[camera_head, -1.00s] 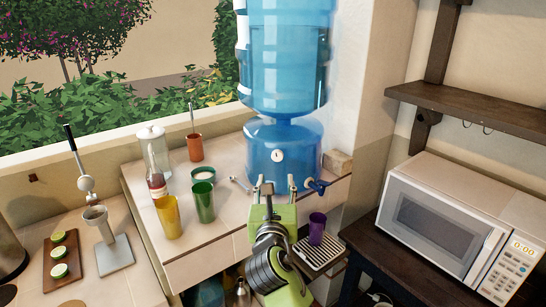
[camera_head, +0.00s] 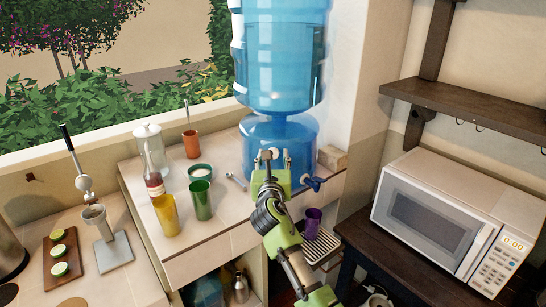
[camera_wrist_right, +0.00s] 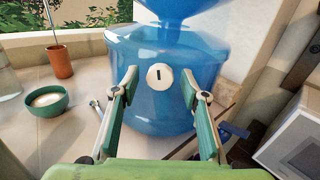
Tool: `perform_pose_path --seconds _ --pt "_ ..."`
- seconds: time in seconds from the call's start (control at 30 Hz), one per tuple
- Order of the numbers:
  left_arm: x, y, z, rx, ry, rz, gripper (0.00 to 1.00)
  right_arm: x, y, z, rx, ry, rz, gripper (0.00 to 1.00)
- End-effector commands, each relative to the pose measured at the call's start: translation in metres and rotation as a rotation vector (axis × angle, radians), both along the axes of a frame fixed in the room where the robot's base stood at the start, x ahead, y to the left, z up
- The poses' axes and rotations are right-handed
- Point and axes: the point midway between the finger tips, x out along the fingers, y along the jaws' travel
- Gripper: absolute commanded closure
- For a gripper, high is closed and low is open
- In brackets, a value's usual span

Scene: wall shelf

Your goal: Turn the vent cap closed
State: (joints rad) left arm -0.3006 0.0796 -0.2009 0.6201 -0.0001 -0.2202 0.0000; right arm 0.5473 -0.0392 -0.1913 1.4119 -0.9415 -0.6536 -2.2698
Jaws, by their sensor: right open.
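The vent cap (camera_wrist_right: 160,76) is a small white disc with a dark upright slot, on the front of the blue base of the water dispenser (camera_wrist_right: 125,50). In the right wrist view it lies between and beyond the fingers of my right gripper (camera_wrist_right: 163,88), which is open and apart from it. In the head view the right gripper (camera_head: 272,158) is in front of the dispenser base (camera_head: 250,135) and hides most of the cap. The blue tap (camera_head: 314,183) is right of the gripper. My left gripper is out of view.
A purple cup (camera_head: 313,222) stands on the drip tray (camera_head: 325,246). A microwave (camera_head: 440,220) is at the right.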

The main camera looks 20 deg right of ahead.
Motion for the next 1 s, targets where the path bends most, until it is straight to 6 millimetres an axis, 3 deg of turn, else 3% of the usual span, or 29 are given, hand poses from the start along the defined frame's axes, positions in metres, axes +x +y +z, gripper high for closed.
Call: perform_pose_path --seconds 0.23,0.37,0.4,0.73,1.0 --pt "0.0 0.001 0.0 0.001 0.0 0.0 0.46 0.0 0.0 0.0 0.001 0.0 0.0 0.62" --pt "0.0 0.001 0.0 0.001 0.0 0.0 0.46 0.0 0.0 0.0 0.001 0.0 0.0 0.95" --pt "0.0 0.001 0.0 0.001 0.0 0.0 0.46 0.0 0.0 0.0 0.001 0.0 0.0 0.97" --pt "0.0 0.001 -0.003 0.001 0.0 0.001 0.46 0.0 0.0 -0.001 0.026 -0.012 0.0 0.97" --pt "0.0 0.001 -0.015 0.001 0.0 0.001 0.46 0.0 0.0 -0.004 0.16 -0.075 0.0 0.97"
